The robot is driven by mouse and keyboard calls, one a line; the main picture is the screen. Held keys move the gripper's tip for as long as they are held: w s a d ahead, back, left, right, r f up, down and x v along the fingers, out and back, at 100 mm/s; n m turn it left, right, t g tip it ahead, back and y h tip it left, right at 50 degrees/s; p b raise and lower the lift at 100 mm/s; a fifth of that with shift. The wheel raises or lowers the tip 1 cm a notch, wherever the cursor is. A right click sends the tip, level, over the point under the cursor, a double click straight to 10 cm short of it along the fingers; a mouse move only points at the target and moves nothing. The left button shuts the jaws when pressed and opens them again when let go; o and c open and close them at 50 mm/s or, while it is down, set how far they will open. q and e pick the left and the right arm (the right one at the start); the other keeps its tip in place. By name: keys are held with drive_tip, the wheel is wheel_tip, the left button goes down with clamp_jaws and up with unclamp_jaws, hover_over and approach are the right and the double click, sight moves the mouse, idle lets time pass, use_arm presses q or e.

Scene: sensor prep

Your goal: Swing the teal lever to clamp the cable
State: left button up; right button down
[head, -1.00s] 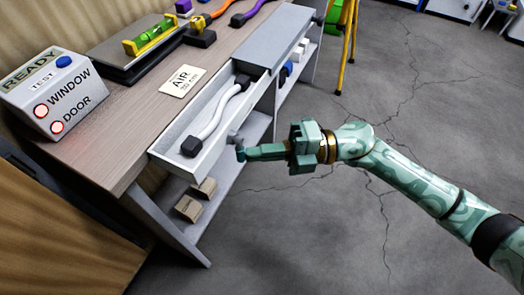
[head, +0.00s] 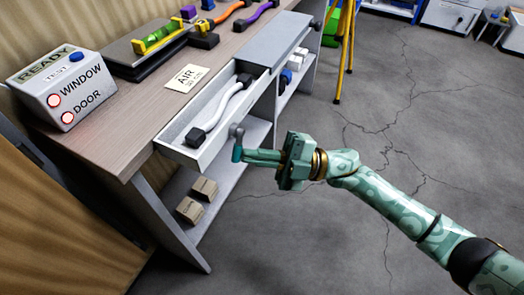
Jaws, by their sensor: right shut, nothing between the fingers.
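My right gripper (head: 250,157) reaches in from the right, shut and empty, with its fingers pointing left. A white cable (head: 222,108) with black ends lies in the open drawer (head: 184,155). I see no clamp around the cable. My left gripper is not in view.
On the bench (head: 120,150) are a grey box (head: 40,82) with two lit red buttons, an AIR card (head: 187,78), a level and coloured cables. Small cartons (head: 190,210) sit on the lower shelf. A yellow stand (head: 347,60) is behind. The floor at right is clear.

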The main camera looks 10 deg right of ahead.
wheel_tip(320, 180, up, 2)
drive_tip(key=s+a+m+t+y+p, duration=0.1)
drive_tip(key=s+a+m+t+p, duration=0.15)
drive_tip(key=m+t+p, duration=0.85)
use_arm(q)
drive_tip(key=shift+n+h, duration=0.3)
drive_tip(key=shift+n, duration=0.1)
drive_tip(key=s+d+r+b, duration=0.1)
drive_tip(key=b, duration=0.2)
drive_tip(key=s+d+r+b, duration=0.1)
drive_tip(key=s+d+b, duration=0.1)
drive_tip(key=b, duration=0.2)
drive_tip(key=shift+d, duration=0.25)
use_arm(e)
drive_tip(key=s+d+f+m+g, duration=0.2)
drive_tip(key=s+d+f, duration=0.3)
drive_tip(key=d, duration=0.6)
wheel_tip(320, 180, down, 3)
drive_tip(key=shift+d+r+m, duration=0.15)
drive_tip(key=shift+d+m, duration=0.1)
drive_tip(key=shift+m, duration=0.05)
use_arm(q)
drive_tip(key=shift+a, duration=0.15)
